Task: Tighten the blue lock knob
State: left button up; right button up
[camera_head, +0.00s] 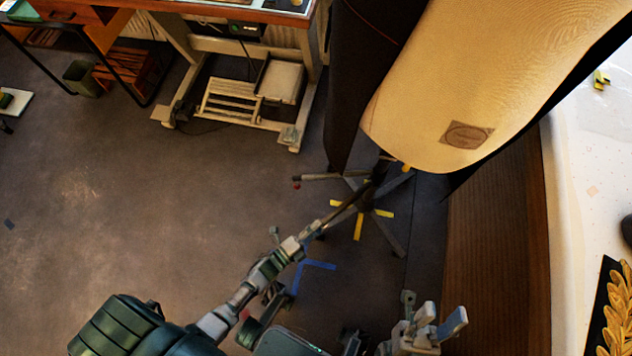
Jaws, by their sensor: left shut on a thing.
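I cannot make out the blue lock knob in the head view. The tan dress form (470,85) hangs tilted at the upper right, above a stand with spread legs (368,197). My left gripper (312,231) reaches up from the bottom left and is shut on the near end of a thin dark rod (340,211). The rod slants up to the right, across the stand's hub; I cannot tell whether it belongs to the stand. My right gripper (438,318) is at the bottom, right of centre, fingers apart and empty, away from the stand.
Blue tape (318,265) marks the floor near my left gripper, and yellow tape (359,226) lies by the stand legs. A wooden panel (495,250) and a white table (570,230) close off the right. A workbench (225,15) stands at upper left.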

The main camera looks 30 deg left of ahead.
pick_arm(q)
jog(key=o, duration=1.2)
jog(key=shift+s+f, duration=0.2)
jog(key=shift+f, duration=0.2)
jog(key=shift+c, duration=0.2)
jog(key=shift+w+r, duration=0.1)
jog(key=shift+r, duration=0.05)
jog(key=v, duration=1.2)
